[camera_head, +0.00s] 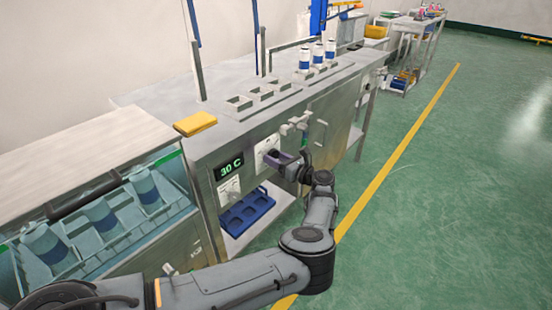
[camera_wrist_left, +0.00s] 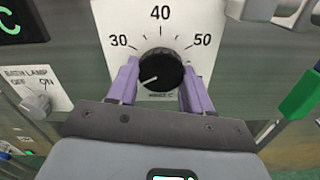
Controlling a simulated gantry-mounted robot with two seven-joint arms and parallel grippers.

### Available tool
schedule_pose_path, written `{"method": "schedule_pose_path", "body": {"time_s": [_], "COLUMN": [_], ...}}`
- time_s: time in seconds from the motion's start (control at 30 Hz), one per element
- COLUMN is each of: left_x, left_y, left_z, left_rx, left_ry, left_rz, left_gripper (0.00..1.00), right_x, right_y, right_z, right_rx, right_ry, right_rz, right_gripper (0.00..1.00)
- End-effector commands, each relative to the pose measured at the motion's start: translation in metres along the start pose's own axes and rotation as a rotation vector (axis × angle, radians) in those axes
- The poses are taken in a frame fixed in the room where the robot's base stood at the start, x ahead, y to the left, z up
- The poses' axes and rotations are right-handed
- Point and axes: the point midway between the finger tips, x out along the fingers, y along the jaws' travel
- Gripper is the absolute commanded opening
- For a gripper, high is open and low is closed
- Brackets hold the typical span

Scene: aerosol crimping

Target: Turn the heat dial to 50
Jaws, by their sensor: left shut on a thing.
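The heat dial (camera_wrist_left: 162,66) is a round black knob on a white plate (camera_wrist_left: 112,18) marked 30, 40 and 50. A white line on the dial's face points to the lower left, on the 30 side. In the wrist view my left gripper (camera_wrist_left: 160,80) has its purple fingers on the left and right sides of the dial, shut on it. In the head view the left gripper (camera_head: 278,160) is at the front panel, and it partly hides the dial. The green display (camera_head: 231,167) reads 30 C. My right gripper is not in view.
A bath lamp switch (camera_wrist_left: 36,104) is left of the dial. A green handle (camera_wrist_left: 300,96) is to the right. Below the panel is a blue tray (camera_head: 262,208). A glass-fronted bath (camera_head: 150,215) with cans stands at left. Several white fittings (camera_head: 300,124) protrude near my gripper. Open floor lies right.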

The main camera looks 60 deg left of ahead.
Motion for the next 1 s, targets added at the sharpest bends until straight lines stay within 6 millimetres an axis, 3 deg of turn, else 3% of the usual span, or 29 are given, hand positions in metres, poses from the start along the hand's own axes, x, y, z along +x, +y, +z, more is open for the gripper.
{"method": "schedule_pose_path", "body": {"time_s": [0.27,1.0], "left_x": [0.0,0.0], "left_y": [0.002,0.004], "left_z": [0.004,0.003], "left_rx": [0.17,0.867], "left_ry": [-0.001,-0.001], "left_rz": [0.0,0.0], "left_gripper": [0.19,0.19], "right_x": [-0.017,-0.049], "right_y": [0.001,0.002], "right_z": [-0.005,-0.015], "right_rx": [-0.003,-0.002], "right_ry": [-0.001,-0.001], "right_rz": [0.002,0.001], "right_gripper": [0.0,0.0]}}
